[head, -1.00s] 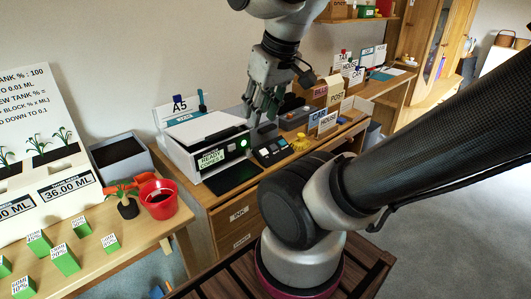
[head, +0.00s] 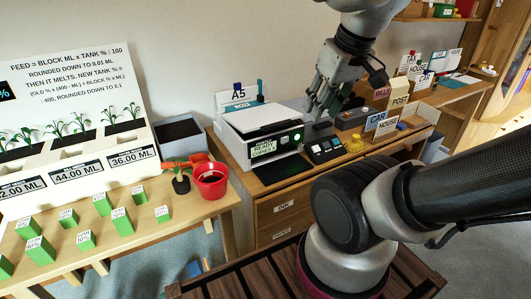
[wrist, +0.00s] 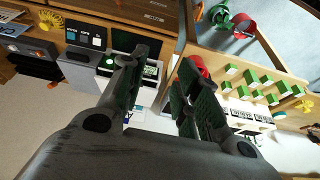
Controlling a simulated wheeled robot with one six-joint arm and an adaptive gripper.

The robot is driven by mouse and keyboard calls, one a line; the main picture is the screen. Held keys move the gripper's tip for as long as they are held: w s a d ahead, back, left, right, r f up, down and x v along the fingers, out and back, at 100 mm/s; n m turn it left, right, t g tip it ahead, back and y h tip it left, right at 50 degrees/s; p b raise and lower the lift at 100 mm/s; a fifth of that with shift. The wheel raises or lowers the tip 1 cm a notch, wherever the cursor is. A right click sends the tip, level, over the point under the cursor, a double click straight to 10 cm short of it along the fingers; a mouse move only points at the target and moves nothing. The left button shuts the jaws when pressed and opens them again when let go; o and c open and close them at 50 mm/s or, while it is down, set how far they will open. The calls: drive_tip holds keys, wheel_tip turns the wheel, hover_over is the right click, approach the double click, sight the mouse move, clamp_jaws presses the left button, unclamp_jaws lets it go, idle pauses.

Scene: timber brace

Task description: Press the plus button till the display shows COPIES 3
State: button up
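The white copier (head: 245,125) stands on the wooden desk. Its green display (head: 263,147) reads READY and COPIES; the number is too small to read surely. A round green light or button (head: 298,137) glows right of the display. A dark panel with small buttons (head: 323,150) sits right of the copier; I cannot tell which button is plus. My gripper (head: 318,108) hangs above and behind this panel, apparently touching nothing. In the wrist view its two fingers (wrist: 160,82) are spread with nothing between them, and the display (wrist: 150,72) shows partly behind the left finger.
A red pot (head: 210,182) and green blocks (head: 122,220) stand on the left table. A dark mat (head: 282,170) lies before the copier.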

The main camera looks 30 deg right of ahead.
clamp_jaws()
idle(1.4)
